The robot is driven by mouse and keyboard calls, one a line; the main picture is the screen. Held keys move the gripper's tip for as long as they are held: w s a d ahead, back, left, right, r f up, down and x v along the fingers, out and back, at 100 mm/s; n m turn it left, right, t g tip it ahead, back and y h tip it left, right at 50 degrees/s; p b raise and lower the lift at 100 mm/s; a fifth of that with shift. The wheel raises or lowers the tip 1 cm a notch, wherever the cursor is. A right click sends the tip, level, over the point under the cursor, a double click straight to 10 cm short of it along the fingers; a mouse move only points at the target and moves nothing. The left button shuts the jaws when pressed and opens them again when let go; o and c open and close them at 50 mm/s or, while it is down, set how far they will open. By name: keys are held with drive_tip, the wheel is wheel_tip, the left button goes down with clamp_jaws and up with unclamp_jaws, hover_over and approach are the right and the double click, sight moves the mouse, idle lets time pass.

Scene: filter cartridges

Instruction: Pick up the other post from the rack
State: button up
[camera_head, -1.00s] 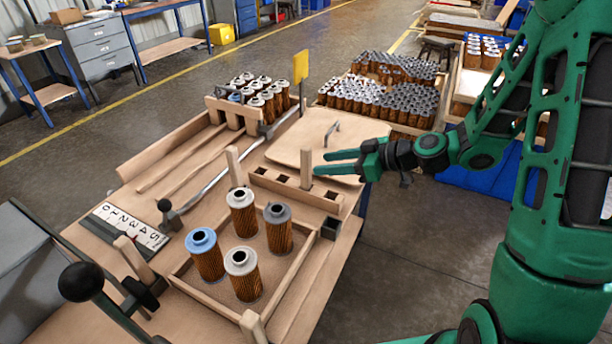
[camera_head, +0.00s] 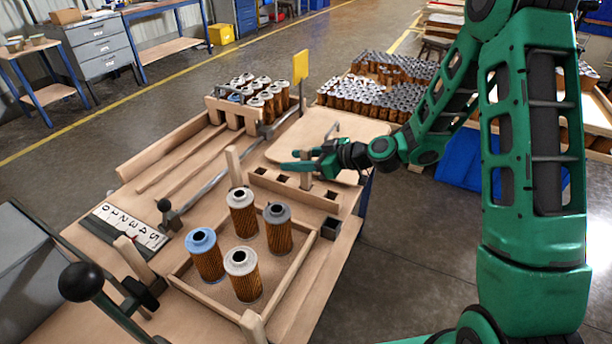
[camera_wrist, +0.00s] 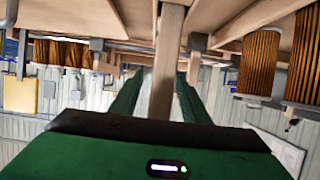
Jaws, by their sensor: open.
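A pale wooden post (camera_head: 306,181) stands upright in the wooden rack (camera_head: 285,195), a block with several square holes. My gripper (camera_head: 288,161) is at the post's upper part, with its green fingers level and pointing left. In the wrist view, the post (camera_wrist: 167,62) runs between the two open fingers (camera_wrist: 160,85). Whether either finger touches it cannot be told. In the head view, the gripper hides the post's top.
Other posts stand at tray corners, one at the back (camera_head: 233,161) and one in front (camera_head: 252,327). The tray (camera_head: 210,300) holds several filter cartridges (camera_head: 241,275). A board with a handle (camera_head: 290,150) lies behind the rack. A yellow flag (camera_head: 300,66) stands farther back.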

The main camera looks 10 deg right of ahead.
drive_tip(key=shift+w+a+f, duration=0.15)
drive_tip(key=shift+a, duration=0.2)
clamp_jaws()
